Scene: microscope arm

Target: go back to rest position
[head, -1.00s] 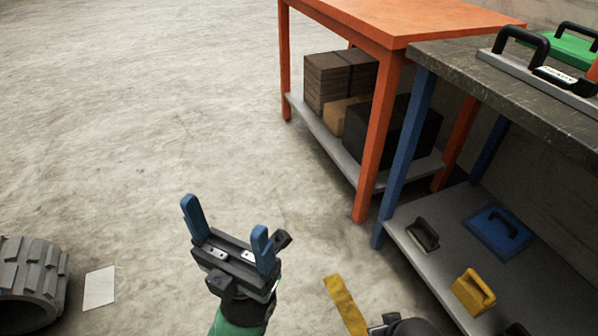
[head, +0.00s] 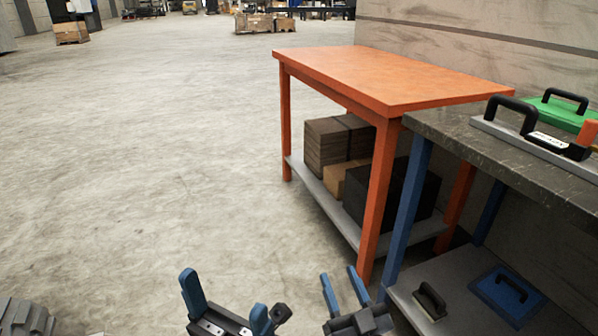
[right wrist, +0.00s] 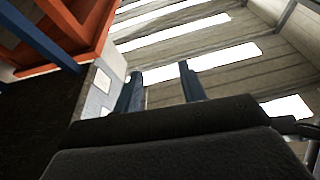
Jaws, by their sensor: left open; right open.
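My left gripper (head: 225,300) is at the bottom middle of the head view, its two blue fingers spread apart and empty. My right gripper (head: 344,286) is just to the right of it, also open, with its two blue fingers pointing up and nothing between them. In the right wrist view the open right fingers (right wrist: 162,88) point toward the ceiling with its bright strip windows. Both grippers are in front of the tables, apart from any object.
An orange table (head: 400,78) with boxes (head: 333,145) on its lower shelf stands ahead. A dark-topped workbench (head: 465,140) at the right holds a handled plate (head: 530,145) and a green handled item (head: 562,112). Its lower shelf carries a blue item (head: 508,294). Open floor lies left.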

